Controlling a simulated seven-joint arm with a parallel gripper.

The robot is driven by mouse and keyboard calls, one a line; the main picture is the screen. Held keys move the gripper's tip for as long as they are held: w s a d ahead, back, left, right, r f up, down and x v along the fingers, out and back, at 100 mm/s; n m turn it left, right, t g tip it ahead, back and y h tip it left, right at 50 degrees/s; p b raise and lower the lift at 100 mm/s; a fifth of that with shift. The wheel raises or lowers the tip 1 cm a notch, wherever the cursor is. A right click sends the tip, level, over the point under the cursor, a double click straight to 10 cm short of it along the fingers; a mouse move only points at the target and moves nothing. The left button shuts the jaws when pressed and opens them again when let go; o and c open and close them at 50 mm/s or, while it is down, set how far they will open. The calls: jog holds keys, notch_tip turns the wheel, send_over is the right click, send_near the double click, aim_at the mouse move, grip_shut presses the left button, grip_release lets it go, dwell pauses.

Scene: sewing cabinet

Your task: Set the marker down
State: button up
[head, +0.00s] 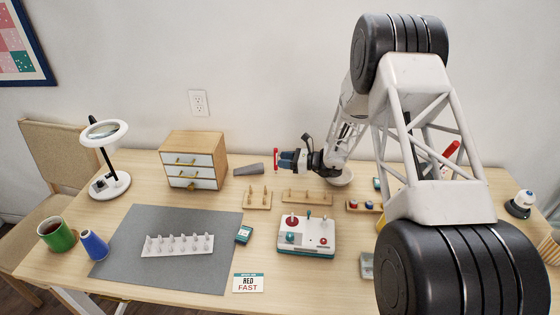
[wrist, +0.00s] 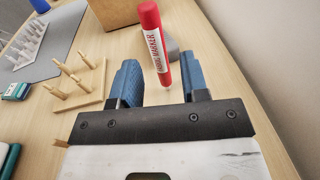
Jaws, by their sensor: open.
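The red marker (head: 276,160) stands upright at the tip of my gripper (head: 285,160) in the head view. In the wrist view the marker (wrist: 152,38), red with a white label, is between the two blue fingers of my gripper (wrist: 160,72), leaning slightly. The fingers are apart, with a gap on each side of the marker. Its lower end is close to the wooden table (head: 222,211); I cannot tell whether it touches.
A drawer box (head: 194,158) and a grey wedge (head: 249,170) lie left of my gripper. Peg boards (head: 307,197) and a white-topped device (head: 306,237) are in front. A grey mat (head: 135,265), a lamp (head: 105,132) and a green mug (head: 58,236) are further left.

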jog(key=d, duration=0.3)
jog(key=s+d, duration=0.1)
jog(key=d, duration=0.2)
jog(key=d+r, duration=0.1)
jog(key=d, duration=0.2)
jog(key=shift+s+d, duration=0.15)
jog(key=shift+d, duration=0.25)
dwell(0.4)
jog(key=shift+s+r, duration=0.3)
jog(key=shift+r, duration=0.2)
jog(key=s+d+r+n+g+h, duration=0.15)
jog(key=s+r+n+h, duration=0.3)
jog(key=s+r, duration=0.65)
jog(key=s+d+r+n+g+h, duration=0.1)
jog(key=s+r+n+g+h, duration=0.3)
jog(key=s+r, duration=0.7)
jog(key=s+d+r+n+t+h, duration=0.2)
jog(key=s+d+n, duration=0.1)
jog(key=s, duration=0.7)
jog(key=s+d+r+n+t+h, duration=0.2)
jog(key=s+d+n+h, duration=0.1)
jog(key=s, duration=0.8)
jog(key=s+d+r+n+t+h, duration=0.2)
jog(key=s+d, duration=0.4)
jog(key=s, duration=0.4)
jog(key=n+h, duration=0.1)
jog(key=n, duration=0.1)
jog(key=shift+s+d+r+n, duration=0.15)
jog(key=shift+s+d+n, duration=0.05)
jog(key=shift+s+n, duration=0.15)
